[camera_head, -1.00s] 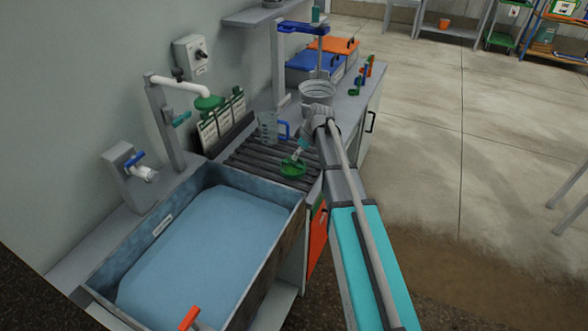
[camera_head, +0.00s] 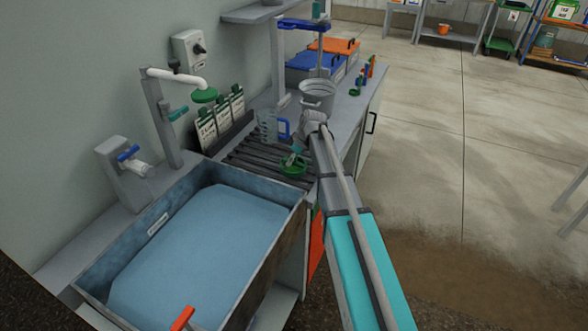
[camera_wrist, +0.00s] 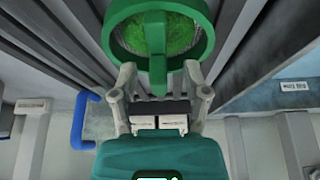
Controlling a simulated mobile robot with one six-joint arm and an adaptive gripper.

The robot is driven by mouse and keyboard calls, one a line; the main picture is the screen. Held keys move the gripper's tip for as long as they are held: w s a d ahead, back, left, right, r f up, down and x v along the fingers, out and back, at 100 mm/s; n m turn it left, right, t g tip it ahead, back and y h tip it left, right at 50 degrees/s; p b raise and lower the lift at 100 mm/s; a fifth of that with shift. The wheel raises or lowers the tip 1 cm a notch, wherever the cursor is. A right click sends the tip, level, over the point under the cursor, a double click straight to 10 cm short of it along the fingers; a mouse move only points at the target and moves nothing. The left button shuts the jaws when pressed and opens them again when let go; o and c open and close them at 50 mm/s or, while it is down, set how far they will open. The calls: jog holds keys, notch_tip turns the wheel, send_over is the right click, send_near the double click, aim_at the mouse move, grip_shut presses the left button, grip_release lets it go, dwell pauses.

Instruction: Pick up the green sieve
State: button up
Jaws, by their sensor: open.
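The green sieve (camera_head: 292,167) lies on the dark slatted drainboard beside the basin. In the wrist view the round green sieve (camera_wrist: 203,38) fills the top middle, with green mesh inside its rim. Its handle points down the picture towards my gripper (camera_wrist: 158,72). My gripper is open, with one finger on each side of the handle and a visible gap at both sides. In the head view my gripper (camera_head: 298,151) is right above the sieve and hides part of it.
A clear jug (camera_head: 267,128) with a blue handle stands just behind the sieve. A grey bucket (camera_head: 317,94) stands further back. The water-filled basin (camera_head: 285,235) is in front. Label cards (camera_head: 222,118) lean along the wall, under a green shower head (camera_head: 204,95).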

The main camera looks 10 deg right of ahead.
dwell(0.5)
grip_shut()
